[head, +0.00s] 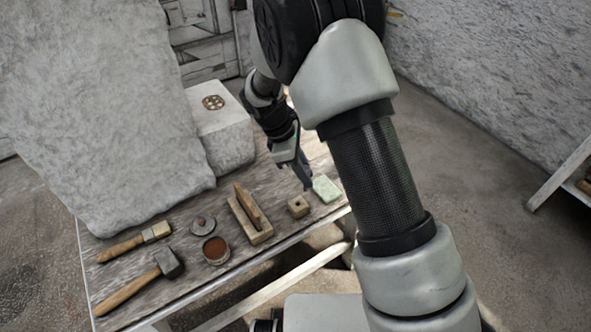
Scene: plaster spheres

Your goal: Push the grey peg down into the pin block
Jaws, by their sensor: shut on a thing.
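The pin block (298,209) is a small wooden cube with a dark round hole in its top. It stands near the front edge of the worktable, right of the middle. My gripper (307,182) points down just behind and above the block, close to a pale green block. It is shut on a slim thing, which I take for the grey peg, but its outline is too small and dark to make out. No grey peg shows elsewhere on the table. I cannot tell the exact gap between my fingertips and the pin block.
The pale green block (327,189) lies right of the pin block. A wooden holder (250,228), a tin of brown stuff (215,250), a grey disc (202,226), a brush (135,243) and a hammer (140,283) lie left. Large grey stone blocks (225,140) stand behind.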

